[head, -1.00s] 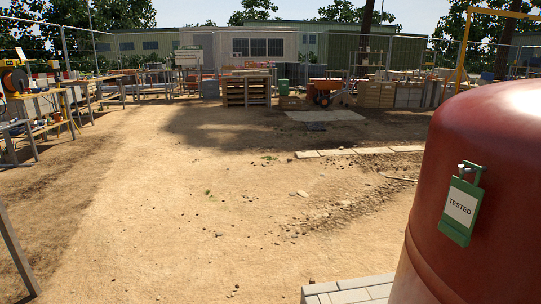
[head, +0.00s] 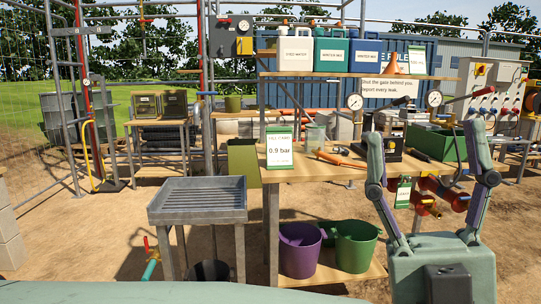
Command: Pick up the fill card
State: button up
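The fill card (head: 280,148) stands upright on the wooden bench, near its left front corner. It is white with a green top band and reads "0.9 bar". My gripper (head: 426,142) is at the lower right of the head view, with its two grey-green fingers spread wide. It is open, with nothing seen held between the fingers. The gripper is to the right of the card and apart from it, nearer the camera, and it hides part of the bench's right side.
The wooden bench (head: 310,172) also holds a clear beaker (head: 315,137) and an orange-handled tool (head: 337,158). A grey metal tray stand (head: 198,215) is at the left front. Purple (head: 299,250) and green (head: 355,246) buckets sit below. Jugs stand on the upper shelf (head: 290,73).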

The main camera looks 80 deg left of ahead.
aim_at(279, 140)
jog(key=u, duration=2.5)
jog(key=i+j+z, duration=0.1)
jog(key=j, duration=0.3)
jog(key=i+j+z, duration=0.1)
jog(key=i+j, duration=0.15)
jog(key=i+j+z, duration=0.1)
jog(key=j, duration=0.4)
jog(key=i+j+z, duration=0.1)
jog(key=i+j, duration=0.15)
jog(key=j, duration=0.2)
jog(key=i+j+z, duration=0.1)
jog(key=j, duration=0.3)
jog(key=i+j+z, duration=0.1)
jog(key=j, duration=0.35)
jog(key=i+j, duration=0.1)
jog(key=i, duration=0.2)
jog(key=i+j, duration=0.1)
jog(key=i, duration=0.2)
jog(key=i+l+z, duration=0.1)
jog(key=l, duration=0.2)
jog(key=i, duration=0.05)
